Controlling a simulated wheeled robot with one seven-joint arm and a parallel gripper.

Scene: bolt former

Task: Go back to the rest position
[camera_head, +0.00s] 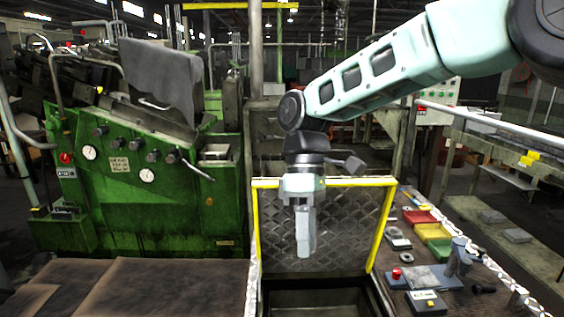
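My gripper (305,232) hangs pointing down at the end of my pale green arm, which reaches in from the upper right. It is in front of a yellow-framed diamond-plate panel (345,225), above a dark open bin (318,298). The fingers are seen edge-on, so I cannot tell whether they are open or shut. I see no object hanging below the fingertips.
A green bolt-former machine (150,205) with gauges and knobs stands at left. A brown flat surface (140,290) lies at front left. At right, a workbench (455,295) holds a red tray (417,216), a yellow tray (432,232), a green tray (441,247) and small tools.

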